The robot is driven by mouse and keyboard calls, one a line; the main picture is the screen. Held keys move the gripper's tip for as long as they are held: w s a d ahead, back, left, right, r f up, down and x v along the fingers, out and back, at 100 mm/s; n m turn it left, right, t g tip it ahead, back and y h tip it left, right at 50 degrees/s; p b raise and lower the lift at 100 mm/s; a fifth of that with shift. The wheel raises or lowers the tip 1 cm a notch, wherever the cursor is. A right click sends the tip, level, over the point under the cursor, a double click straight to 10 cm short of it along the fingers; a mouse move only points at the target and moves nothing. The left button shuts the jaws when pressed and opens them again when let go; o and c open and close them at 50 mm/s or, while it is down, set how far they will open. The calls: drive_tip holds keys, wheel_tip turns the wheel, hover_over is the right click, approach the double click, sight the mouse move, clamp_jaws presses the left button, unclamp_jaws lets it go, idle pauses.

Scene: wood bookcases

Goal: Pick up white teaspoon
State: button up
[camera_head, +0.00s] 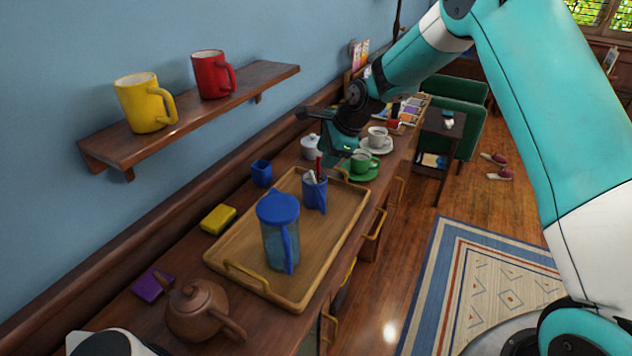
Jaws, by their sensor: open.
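A blue cup (316,195) stands on the wooden tray (235,252) and holds a few upright utensils. One is a pale, whitish piece (310,177) that may be the white teaspoon; a red one (318,166) stands beside it. Their lower parts are hidden in the cup. My gripper (322,133) is dark, open and appears empty. It is above and behind the cup, near the white lidded pot (311,147) and the green cup (362,160) on its saucer. It looks apart from the utensils.
A blue-lidded pitcher (281,240) stands on the tray in front of the cup. A brown teapot (198,310), yellow sponge (218,219) and small blue cup (261,173) stand around it. A wall shelf (190,118) holds yellow and red mugs. A white cup (377,137) is farther back.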

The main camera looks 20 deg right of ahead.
sight(312, 171)
drive_tip(key=p+x, duration=0.1)
drive_tip(key=x, duration=0.4)
drive_tip(key=shift+w+p+x, duration=0.15)
drive_tip(key=shift+p+x, duration=0.5)
drive_tip(key=shift+x, duration=0.7)
drive_tip(key=shift+w+p+x, duration=0.15)
drive_tip(key=shift+p+x, duration=0.5)
drive_tip(key=shift+x, duration=0.65)
drive_tip(key=shift+a+r, duration=0.15)
clamp_jaws()
